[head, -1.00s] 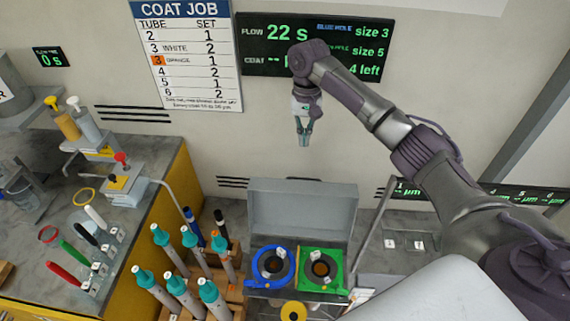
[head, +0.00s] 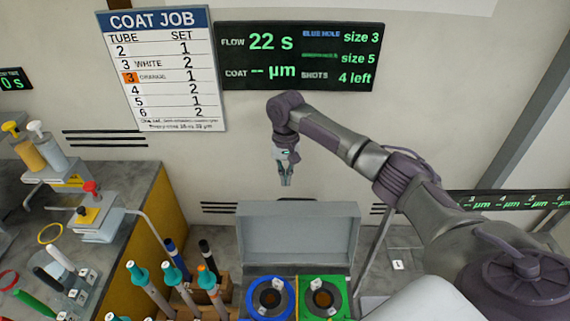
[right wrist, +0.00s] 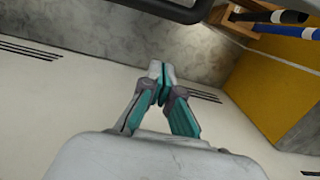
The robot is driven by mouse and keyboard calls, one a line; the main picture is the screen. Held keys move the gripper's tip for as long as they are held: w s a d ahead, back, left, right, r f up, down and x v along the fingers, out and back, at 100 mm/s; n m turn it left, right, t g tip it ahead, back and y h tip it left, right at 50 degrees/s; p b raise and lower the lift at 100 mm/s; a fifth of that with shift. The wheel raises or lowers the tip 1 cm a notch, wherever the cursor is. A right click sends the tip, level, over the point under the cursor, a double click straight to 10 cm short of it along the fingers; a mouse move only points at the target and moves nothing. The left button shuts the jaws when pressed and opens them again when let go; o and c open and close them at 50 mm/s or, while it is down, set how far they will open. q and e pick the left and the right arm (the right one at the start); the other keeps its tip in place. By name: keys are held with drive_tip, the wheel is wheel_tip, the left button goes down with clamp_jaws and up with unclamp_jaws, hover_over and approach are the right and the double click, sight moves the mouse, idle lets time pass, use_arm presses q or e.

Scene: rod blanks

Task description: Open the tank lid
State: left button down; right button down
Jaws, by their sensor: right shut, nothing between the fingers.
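The tank's grey lid (head: 298,233) stands raised behind the blue plate (head: 270,298) and the green plate (head: 324,299), each with a round dark hole. The tank's inside is hidden in the head view. My right gripper (head: 286,183) points down above and behind the lid's top edge, in front of the wall. It is shut and empty, and looks apart from the lid. Its closed fingertips show in the right wrist view (right wrist: 158,70). My left gripper is not in view.
Teal-capped tubes (head: 170,275) stand left of the plates. A yellow-sided bench (head: 168,215) with pump bottles (head: 42,145) and coloured handles is farther left. The coat job board (head: 163,70) and the flow display (head: 300,57) hang on the wall behind.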

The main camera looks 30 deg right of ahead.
drive_tip(key=s, duration=0.1)
drive_tip(key=s+a+f+p, duration=0.1)
drive_tip(key=s+a+p, duration=0.1)
drive_tip(key=shift+s+f, duration=0.15)
drive_tip(key=shift+f, duration=0.2)
